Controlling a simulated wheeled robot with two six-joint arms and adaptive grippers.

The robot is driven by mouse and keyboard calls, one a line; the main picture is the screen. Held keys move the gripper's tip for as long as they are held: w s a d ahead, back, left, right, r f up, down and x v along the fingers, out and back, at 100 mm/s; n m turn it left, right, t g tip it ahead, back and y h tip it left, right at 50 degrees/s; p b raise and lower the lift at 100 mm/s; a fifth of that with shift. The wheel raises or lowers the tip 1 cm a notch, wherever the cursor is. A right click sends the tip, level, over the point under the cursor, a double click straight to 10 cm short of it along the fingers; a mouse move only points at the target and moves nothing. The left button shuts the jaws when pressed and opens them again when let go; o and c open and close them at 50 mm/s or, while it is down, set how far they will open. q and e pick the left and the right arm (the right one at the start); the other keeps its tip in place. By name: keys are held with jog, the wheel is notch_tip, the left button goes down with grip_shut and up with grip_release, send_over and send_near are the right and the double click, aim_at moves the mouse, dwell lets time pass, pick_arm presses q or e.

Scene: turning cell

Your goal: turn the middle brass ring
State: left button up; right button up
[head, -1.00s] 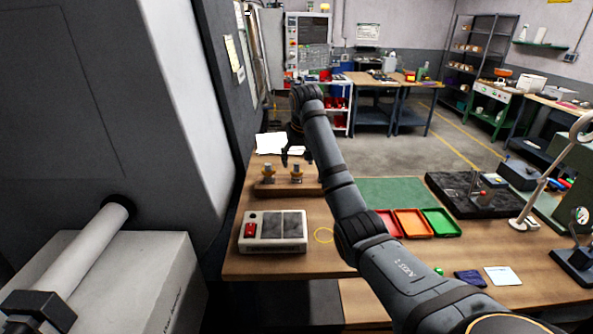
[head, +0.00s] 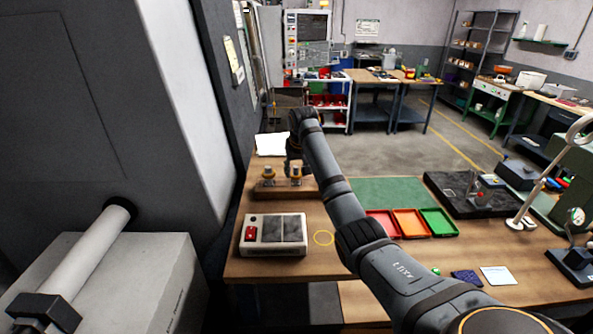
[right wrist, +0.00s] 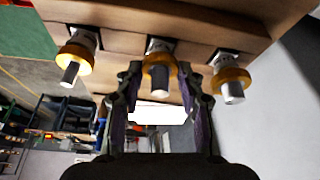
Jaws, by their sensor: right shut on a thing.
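A wooden block (head: 262,191) on the bench carries upright posts with brass rings. The right wrist view shows three rings in a row: the middle brass ring (right wrist: 158,60), one to its left (right wrist: 76,56) and one to its right (right wrist: 231,78). Each sits around a grey post. My right gripper (right wrist: 160,76) is shut on the middle ring, with one finger on each side of it. In the head view, the left ring (head: 268,177) and the middle ring (head: 295,178) show; the third is hidden behind my right arm. My left gripper is not in view.
A pale control box with a red switch (head: 274,234) stands in front of the block. Red, orange (head: 410,223) and green trays (head: 438,222) sit to the right of my arm. Paper (head: 271,144) lies behind the block.

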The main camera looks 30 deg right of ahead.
jog(key=m+g+h, duration=0.1)
jog(key=m, duration=0.3)
jog(key=shift+w+a, duration=0.1)
jog(key=o, duration=1.2)
jog(key=shift+r, duration=0.1)
jog(key=v, duration=0.7)
jog(key=shift+a+r, duration=0.15)
jog(key=shift+a, duration=0.1)
jog(key=shift+d+r, duration=0.1)
